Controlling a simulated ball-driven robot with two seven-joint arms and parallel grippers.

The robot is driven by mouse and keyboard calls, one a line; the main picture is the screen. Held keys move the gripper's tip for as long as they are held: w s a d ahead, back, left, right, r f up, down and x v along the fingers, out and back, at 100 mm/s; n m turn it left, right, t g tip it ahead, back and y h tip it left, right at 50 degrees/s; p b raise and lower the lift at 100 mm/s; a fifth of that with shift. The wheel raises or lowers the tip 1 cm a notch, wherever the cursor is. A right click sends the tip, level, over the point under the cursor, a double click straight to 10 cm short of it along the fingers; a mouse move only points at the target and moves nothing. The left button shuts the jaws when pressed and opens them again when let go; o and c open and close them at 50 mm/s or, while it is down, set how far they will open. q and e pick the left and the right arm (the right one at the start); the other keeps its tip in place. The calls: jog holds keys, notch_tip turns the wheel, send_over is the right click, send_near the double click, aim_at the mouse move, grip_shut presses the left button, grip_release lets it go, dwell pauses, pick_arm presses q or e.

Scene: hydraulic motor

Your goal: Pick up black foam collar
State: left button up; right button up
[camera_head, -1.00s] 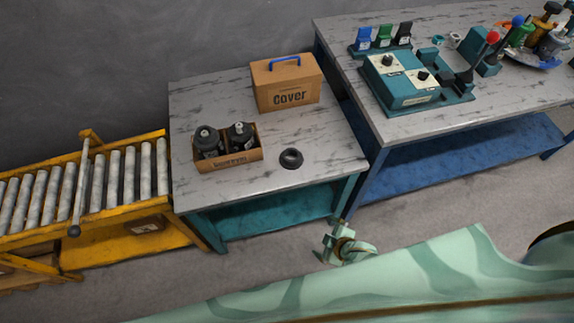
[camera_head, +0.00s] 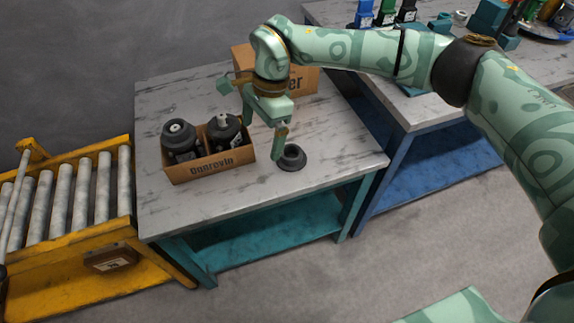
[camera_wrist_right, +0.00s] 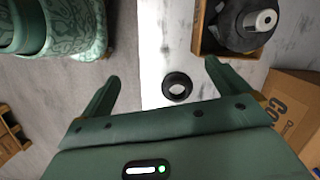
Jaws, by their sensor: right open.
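The black foam collar (camera_head: 291,165) lies on the marble-patterned table near its front edge, right of the open cardboard box. In the right wrist view the collar (camera_wrist_right: 177,76) shows below the jaws, between the two finger lines. My right gripper (camera_head: 262,150) points down over the table, just left of the collar in the head view. Its fingers are spread and hold nothing. The right wrist view also shows the open fingers (camera_wrist_right: 162,72), apart from the collar. My left gripper is not in view.
An open cardboard box (camera_head: 213,168) holding two black motor-like parts stands left of the collar. A closed cardboard box (camera_head: 305,80) stands behind my arm. A yellow roller conveyor (camera_head: 70,190) is at left. A second table (camera_head: 440,108) with devices is at right.

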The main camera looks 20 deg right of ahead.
jog(key=w+d+n+t+h+b, duration=0.1)
jog(key=w+d+n+h+b, duration=0.2)
jog(key=d, duration=0.4)
jog(key=m+b, duration=0.1)
jog(key=b, duration=0.2)
send_near(291, 152)
jog(key=shift+s+a+f+h, duration=0.1)
jog(key=shift+s+f+h, duration=0.2)
jog(key=shift+s+f, duration=0.8)
jog(key=f+b, duration=0.1)
jog(key=f, duration=0.1)
jog(key=f+b, duration=0.2)
jog(key=f, duration=0.1)
jog(key=shift+w, duration=0.25)
jog(key=shift+f, duration=0.25)
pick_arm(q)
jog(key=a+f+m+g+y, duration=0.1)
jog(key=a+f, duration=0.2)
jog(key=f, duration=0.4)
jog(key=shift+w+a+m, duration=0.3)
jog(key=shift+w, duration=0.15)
pick_arm(e)
jog(key=shift+r, duration=0.2)
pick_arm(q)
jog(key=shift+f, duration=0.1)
pick_arm(e)
jog(key=c, duration=1)
